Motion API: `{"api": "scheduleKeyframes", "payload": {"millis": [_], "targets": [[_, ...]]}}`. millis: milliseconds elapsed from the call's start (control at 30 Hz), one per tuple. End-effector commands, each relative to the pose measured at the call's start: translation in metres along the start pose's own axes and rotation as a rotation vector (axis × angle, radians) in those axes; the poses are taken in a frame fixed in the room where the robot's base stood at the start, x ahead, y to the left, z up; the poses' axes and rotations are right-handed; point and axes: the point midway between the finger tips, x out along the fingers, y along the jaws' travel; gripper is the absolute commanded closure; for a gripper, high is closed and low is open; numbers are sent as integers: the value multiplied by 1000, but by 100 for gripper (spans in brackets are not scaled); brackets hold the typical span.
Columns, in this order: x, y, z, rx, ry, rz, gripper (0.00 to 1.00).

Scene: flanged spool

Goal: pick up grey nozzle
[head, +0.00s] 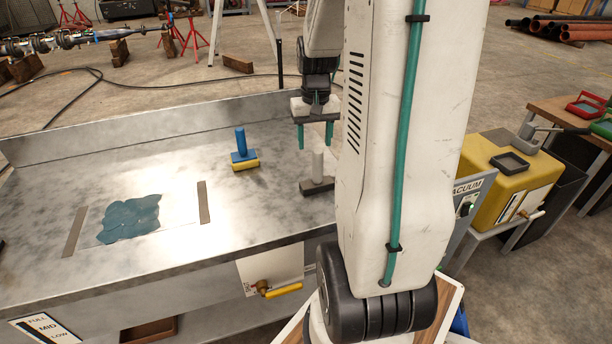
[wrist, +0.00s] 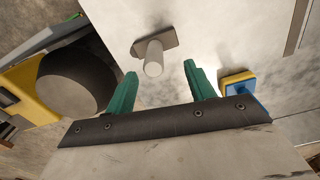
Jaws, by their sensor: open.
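The grey nozzle (head: 318,165) stands upright on the metal bench, a light grey cylinder on a flat, darker grey base. My gripper (head: 315,136) is above it, fingers pointing down, open and empty. In the wrist view the nozzle (wrist: 154,58) shows beyond the gap between the two green fingertips (wrist: 161,72), apart from both. Its base lies past the cylinder in that view. Part of the base's right side is close to my arm's outline in the head view.
A blue nozzle with a yellow base (head: 244,153) stands left of the grey one; it also shows in the wrist view (wrist: 240,84). A blue cloth (head: 130,218) lies on a pale sheet further left. A yellow vacuum unit (head: 505,180) stands right of the bench (head: 150,165).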

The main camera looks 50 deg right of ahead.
Motion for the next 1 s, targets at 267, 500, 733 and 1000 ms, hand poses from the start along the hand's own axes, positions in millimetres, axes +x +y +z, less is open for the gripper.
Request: {"api": "scheduleKeyframes", "payload": {"millis": [267,500,733,1000], "targets": [[30,15,-7,29,-7,-1,46],[61,13,-7,28,-9,-1,46],[86,12,-7,28,-6,-1,46],[88,12,-8,28,-4,0,54]]}}
